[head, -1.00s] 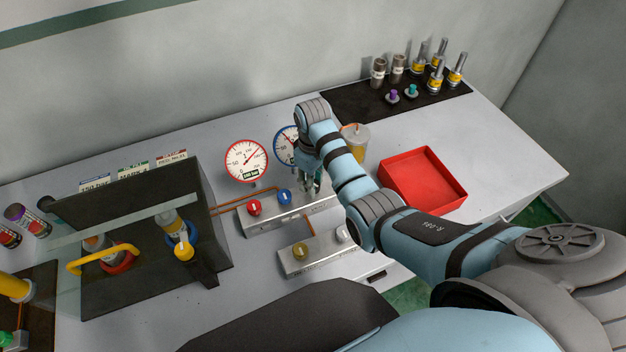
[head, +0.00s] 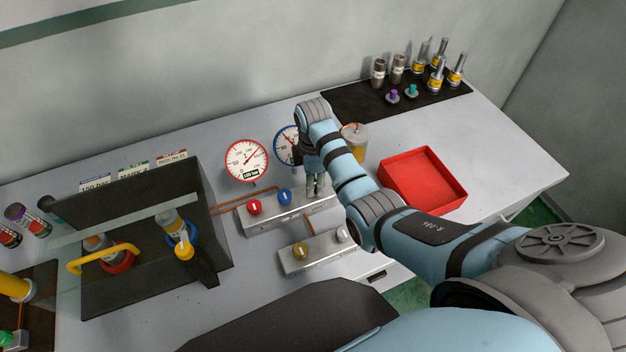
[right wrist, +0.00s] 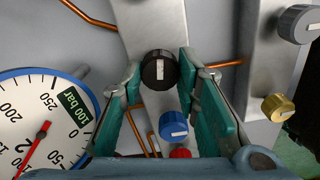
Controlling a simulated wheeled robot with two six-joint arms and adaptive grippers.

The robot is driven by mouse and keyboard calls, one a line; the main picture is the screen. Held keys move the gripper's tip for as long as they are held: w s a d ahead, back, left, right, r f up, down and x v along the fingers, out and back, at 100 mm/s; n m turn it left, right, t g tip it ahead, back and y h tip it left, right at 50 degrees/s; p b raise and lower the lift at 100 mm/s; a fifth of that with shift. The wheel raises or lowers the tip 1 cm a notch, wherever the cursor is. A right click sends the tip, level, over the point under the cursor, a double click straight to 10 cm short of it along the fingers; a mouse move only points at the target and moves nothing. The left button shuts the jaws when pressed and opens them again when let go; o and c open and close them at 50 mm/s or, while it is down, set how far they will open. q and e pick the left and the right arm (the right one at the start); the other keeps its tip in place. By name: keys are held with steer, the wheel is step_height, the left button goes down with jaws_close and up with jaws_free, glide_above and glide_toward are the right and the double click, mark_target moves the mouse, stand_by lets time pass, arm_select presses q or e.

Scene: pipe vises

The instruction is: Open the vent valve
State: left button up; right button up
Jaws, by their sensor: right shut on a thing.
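My right gripper (head: 317,186) reaches down over the right end of the upper metal valve block (head: 270,224). In the right wrist view its two green-padded fingers (right wrist: 160,82) are shut on a black knob (right wrist: 159,70) with a white mark, which points up and down in that picture. The head view mostly hides this knob behind the gripper. A blue knob (head: 284,197) and a red knob (head: 254,207) sit to its left on the same block. No label shows which knob is the vent valve. My left gripper is not in view.
Behind the block stand a red-rimmed gauge (head: 246,161) and a blue-rimmed gauge (head: 285,146). A lower block carries a yellow knob (head: 301,250) and a grey knob (head: 342,232). A red tray (head: 424,181) lies right; a dark shielded fixture (head: 130,200) stands left.

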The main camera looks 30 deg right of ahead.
steer(key=shift+w+r+n, duration=0.15)
steer(key=shift+n, duration=0.45)
steer(key=o, duration=0.9)
steer(key=shift+o, duration=1.3)
